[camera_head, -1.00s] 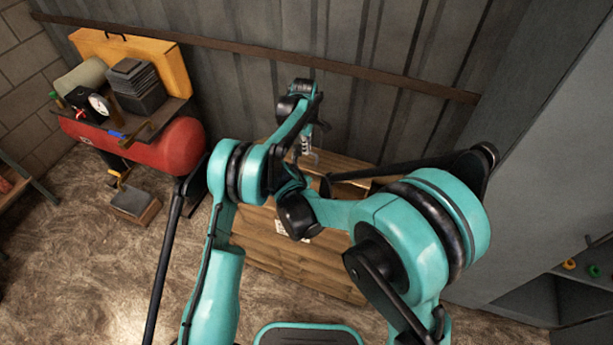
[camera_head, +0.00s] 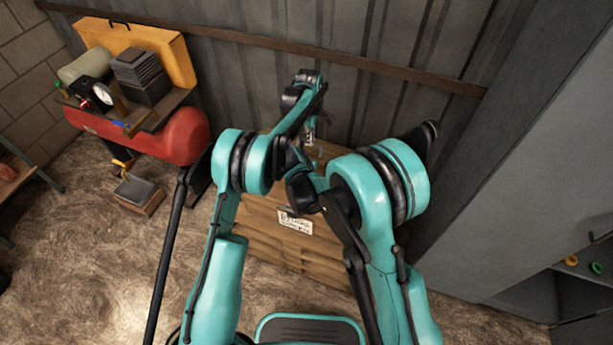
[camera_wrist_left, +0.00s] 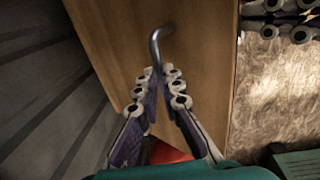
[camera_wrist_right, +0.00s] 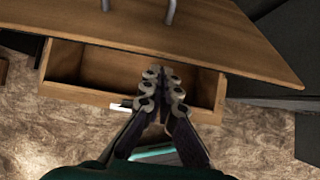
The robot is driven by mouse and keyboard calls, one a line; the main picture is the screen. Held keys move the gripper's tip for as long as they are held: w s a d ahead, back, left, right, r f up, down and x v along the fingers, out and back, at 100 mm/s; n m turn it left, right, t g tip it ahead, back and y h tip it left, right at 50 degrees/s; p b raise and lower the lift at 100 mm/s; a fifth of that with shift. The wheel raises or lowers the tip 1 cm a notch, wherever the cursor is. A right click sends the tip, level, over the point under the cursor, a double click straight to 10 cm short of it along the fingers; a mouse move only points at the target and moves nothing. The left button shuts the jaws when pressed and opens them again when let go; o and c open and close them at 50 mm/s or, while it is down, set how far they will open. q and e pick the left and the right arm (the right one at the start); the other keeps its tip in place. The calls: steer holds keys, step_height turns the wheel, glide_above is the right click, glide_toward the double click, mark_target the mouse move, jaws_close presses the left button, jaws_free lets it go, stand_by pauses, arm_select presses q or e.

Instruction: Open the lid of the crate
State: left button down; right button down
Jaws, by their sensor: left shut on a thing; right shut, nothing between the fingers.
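The wooden crate (camera_head: 262,232) stands against the metal wall in the head view, largely behind my arms. The right wrist view shows its front wall (camera_wrist_right: 85,90) and part of its open inside. The lid (camera_wrist_right: 215,35) is partly raised above the box, with a metal handle (camera_wrist_right: 170,12) on top. My left gripper (camera_head: 311,132) is at the lid; in the left wrist view (camera_wrist_left: 159,78) it is shut on the bent metal handle (camera_wrist_left: 155,42). My right gripper (camera_wrist_right: 162,75) is shut and empty in front of the crate opening; my arms hide it in the head view.
A red compressor tank (camera_head: 185,138) with tools on top stands left of the crate. A grey cabinet (camera_head: 510,190) stands close on the right.

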arm_select(q)
steer(key=shift+w+d+f, duration=0.25)
steer(key=shift+d, duration=0.1)
arm_select(e)
steer(key=shift+w+r, duration=0.1)
steer(key=shift+r, duration=0.05)
arm_select(q)
steer(key=c, duration=1.9)
jaws_free()
steer(key=o, duration=0.3)
steer(key=shift+w+f, duration=0.2)
steer(key=shift+w, duration=0.05)
steer(key=shift+w+d+f, duration=0.1)
steer(key=shift+w, duration=0.1)
steer(key=shift+s, duration=0.1)
arm_select(e)
steer(key=shift+w+d+r, duration=0.3)
steer(key=shift+w+r, duration=0.4)
steer(key=shift+w, duration=0.25)
arm_select(q)
steer(key=shift+r, duration=0.2)
